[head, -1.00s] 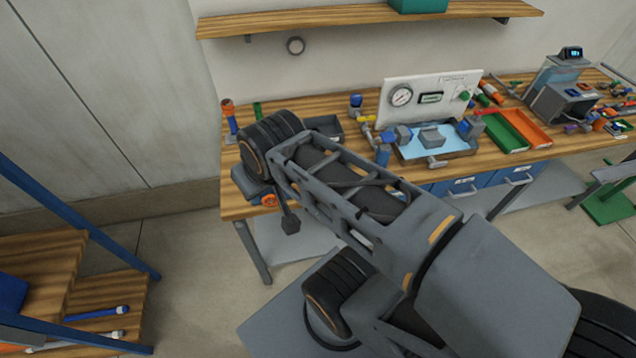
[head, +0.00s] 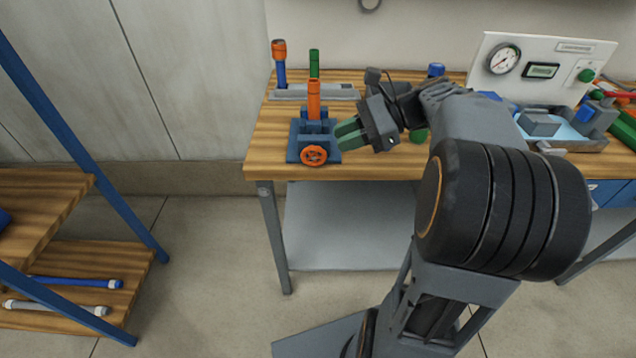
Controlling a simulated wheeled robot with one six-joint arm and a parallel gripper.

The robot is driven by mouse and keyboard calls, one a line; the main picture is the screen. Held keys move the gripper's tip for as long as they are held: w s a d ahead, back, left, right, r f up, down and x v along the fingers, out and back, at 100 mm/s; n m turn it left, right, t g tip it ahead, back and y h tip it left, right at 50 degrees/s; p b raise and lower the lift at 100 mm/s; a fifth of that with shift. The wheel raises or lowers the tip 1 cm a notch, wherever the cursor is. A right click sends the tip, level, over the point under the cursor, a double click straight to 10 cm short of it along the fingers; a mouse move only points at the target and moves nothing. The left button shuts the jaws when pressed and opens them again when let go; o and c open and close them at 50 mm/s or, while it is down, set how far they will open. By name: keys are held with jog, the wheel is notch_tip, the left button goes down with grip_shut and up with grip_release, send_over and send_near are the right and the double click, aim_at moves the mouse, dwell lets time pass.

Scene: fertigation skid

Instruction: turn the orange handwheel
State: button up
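The orange handwheel (head: 314,155) is a small spoked wheel on the front of a blue valve block (head: 295,145), near the left front edge of the wooden bench. An orange upright pipe (head: 313,100) rises from the block. My gripper (head: 346,132) has green fingers that point left. In the picture it is just right of and above the handwheel, close to the block's right side. A gap shows between the fingers and the wheel. Whether the fingers are parted is too small to tell.
A grey rack (head: 315,92) with an orange-topped blue pipe (head: 280,65) and a green pipe (head: 314,64) stands behind the block. A panel with a gauge (head: 503,58) stands at the right. A blue-framed shelf (head: 75,140) is at the left. The floor before the bench's left end is clear.

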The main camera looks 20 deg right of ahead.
aim_at(320, 147)
jog(key=d+f+m+y+b, duration=0.1)
jog(key=d+f+b, duration=0.1)
jog(key=d, duration=0.1)
jog(key=w+d+f+m+t+y+b, duration=0.1)
jog(key=d+f+y+b, duration=0.1)
jog(key=d+b, duration=0.1)
jog(key=w+d+f+m+t+y+b, duration=0.1)
jog(key=d+f+b, duration=0.1)
jog(key=b, duration=0.1)
jog(key=shift+w+d+f+m, duration=0.15)
jog(key=shift+d+f+m, duration=0.2)
jog(key=shift+d+m, duration=0.05)
jog(key=shift+y, duration=0.3)
jog(key=b+x, duration=0.4)
jog(key=x, duration=0.9)
jog(key=shift+w+a, duration=0.2)
grip_shut()
